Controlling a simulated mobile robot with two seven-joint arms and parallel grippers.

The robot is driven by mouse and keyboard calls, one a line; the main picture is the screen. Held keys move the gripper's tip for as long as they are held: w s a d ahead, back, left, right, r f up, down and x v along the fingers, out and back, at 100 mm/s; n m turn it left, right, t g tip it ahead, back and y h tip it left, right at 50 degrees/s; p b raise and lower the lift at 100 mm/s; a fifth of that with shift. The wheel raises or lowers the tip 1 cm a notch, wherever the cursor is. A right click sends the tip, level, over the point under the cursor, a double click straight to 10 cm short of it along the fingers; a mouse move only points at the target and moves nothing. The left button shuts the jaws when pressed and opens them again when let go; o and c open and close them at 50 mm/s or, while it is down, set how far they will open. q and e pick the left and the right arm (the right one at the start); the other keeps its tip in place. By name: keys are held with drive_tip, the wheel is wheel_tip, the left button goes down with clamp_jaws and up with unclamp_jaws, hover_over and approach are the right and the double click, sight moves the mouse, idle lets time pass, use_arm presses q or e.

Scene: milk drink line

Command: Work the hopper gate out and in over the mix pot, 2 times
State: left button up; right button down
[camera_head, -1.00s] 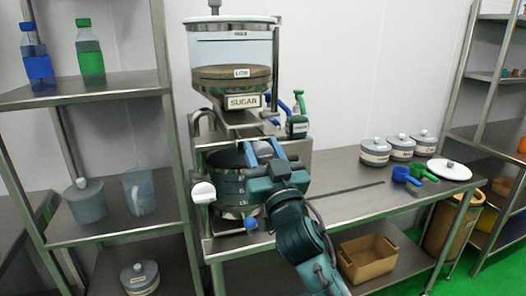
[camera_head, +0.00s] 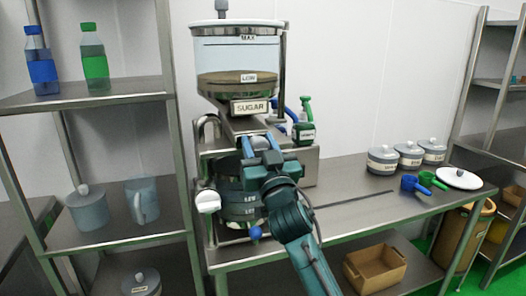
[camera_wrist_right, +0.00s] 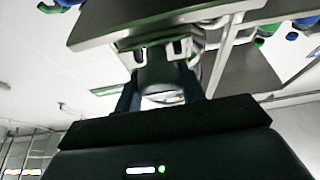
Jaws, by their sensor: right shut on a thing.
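The hopper (camera_head: 237,60), clear with brown contents and a SUGAR label, stands above the bench. The hopper gate (camera_head: 236,127) is a grey metal slide under its outlet. The mix pot (camera_head: 238,205), dark and marked with level lines, is below, partly hidden by my right arm. My right gripper (camera_head: 262,146) is just below the hopper outlet, in front of the pot. In the right wrist view, my right gripper (camera_wrist_right: 160,95) is shut on a dark rounded handle (camera_wrist_right: 158,72) below a metal plate. The left gripper is not in view.
A shelf rack (camera_head: 85,97) with bottles and jugs stands at the left. Lidded tubs (camera_head: 383,160), scoops (camera_head: 412,184) and a white lid (camera_head: 459,179) are on the bench at right. The middle bench is mostly clear.

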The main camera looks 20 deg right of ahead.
drive_tip(key=c, duration=1.3)
unclamp_jaws()
drive_tip(key=shift+r, duration=0.1)
drive_tip(key=shift+o, duration=1.4)
drive_tip(key=shift+w, duration=0.15)
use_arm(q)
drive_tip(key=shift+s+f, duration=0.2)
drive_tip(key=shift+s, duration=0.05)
use_arm(e)
drive_tip(key=shift+o, duration=0.8)
drive_tip(key=shift+s+f, duration=0.35)
use_arm(q)
drive_tip(key=b, duration=0.1)
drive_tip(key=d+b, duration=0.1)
drive_tip(key=b, duration=0.1)
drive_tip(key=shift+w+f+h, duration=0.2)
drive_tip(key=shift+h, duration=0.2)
use_arm(e)
drive_tip(key=v, duration=1.2)
drive_tip(key=shift+s, duration=0.3)
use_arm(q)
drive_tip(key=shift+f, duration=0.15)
use_arm(e)
drive_tip(key=shift+r, duration=0.1)
